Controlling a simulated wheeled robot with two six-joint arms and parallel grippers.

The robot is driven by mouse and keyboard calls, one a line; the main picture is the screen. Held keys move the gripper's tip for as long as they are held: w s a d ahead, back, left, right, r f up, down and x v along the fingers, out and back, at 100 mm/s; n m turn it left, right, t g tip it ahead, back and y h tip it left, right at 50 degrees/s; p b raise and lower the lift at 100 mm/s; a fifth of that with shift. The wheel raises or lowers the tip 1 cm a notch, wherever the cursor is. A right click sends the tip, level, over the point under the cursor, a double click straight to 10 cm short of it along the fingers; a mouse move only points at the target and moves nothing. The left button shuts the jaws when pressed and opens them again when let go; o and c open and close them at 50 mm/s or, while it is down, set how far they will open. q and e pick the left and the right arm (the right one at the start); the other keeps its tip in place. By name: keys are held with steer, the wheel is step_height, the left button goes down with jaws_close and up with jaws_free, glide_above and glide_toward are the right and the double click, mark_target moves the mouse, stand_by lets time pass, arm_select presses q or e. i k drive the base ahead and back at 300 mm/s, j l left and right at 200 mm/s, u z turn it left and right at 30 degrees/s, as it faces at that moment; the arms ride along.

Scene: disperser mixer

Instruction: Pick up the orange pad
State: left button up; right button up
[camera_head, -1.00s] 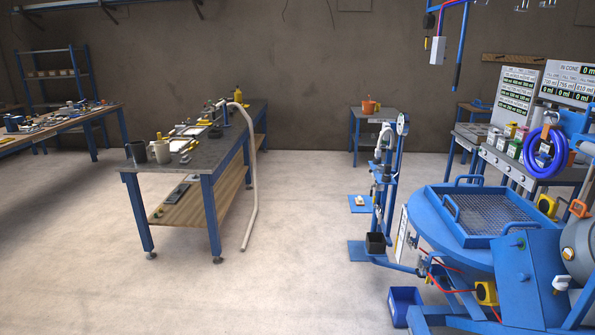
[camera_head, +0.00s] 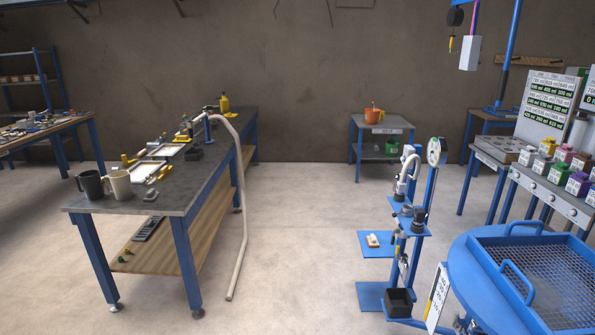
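No orange pad can be made out for certain. A small pale block with an orange-brown part (camera_head: 373,240) lies on a low blue plate beside the blue stand; it is too small to tell what it is. An orange bucket-like container (camera_head: 372,116) stands on the small table at the back. Neither of my grippers is in view.
A long workbench (camera_head: 187,195) with mugs and tools stands at left, with a pale hose (camera_head: 239,220) hanging off its right end. The blue stand (camera_head: 420,220) and a round blue table with a mesh tray (camera_head: 560,275) are at right. The floor between (camera_head: 300,240) is clear.

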mark_target(372, 240)
steer(key=i, duration=1.65)
